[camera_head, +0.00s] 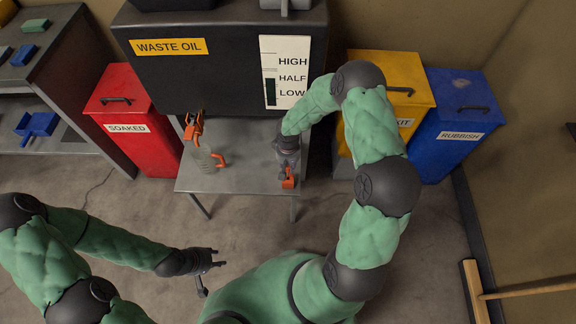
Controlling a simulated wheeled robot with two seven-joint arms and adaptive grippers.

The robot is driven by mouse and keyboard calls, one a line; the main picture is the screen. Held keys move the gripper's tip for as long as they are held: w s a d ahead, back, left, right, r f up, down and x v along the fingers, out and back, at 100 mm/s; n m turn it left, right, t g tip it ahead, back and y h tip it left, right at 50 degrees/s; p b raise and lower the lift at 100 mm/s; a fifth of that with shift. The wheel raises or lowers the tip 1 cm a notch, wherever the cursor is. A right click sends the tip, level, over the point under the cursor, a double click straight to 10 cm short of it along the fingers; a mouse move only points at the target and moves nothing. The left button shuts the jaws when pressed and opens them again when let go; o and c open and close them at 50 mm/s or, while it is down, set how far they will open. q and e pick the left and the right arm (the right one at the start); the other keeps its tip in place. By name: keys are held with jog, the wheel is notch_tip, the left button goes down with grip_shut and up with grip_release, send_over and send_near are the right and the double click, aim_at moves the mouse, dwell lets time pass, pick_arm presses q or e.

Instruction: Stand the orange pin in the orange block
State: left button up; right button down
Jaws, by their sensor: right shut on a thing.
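An orange piece (288,180) shows at the front right part of the grey table (240,183), at the fingertips of my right gripper (288,172). That gripper points down and is shut on the orange pin, as far as this small view shows. I cannot tell pin and block apart here, nor whether the pin is in the block, because the gripper covers them from above. My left gripper (212,272) is low in front of the table, away from it, with its fingers apart and empty.
A clear jug with an orange handle (219,161) stands on the table's left, below an orange tap (193,126) by the dark waste oil tank (210,75). Red (130,115), yellow (395,80) and blue (455,125) bins flank it. A broom (475,290) lies at right.

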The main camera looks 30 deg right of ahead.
aim_at(288, 175)
jog(key=shift+f+b, duration=0.6)
jog(key=shift+f, duration=0.15)
jog(key=shift+f, duration=0.15)
jog(key=shift+f+b, duration=0.6)
jog(key=shift+f, duration=0.3)
jog(key=shift+f, duration=1.7)
dwell(0.8)
jog(key=c, duration=1)
grip_release()
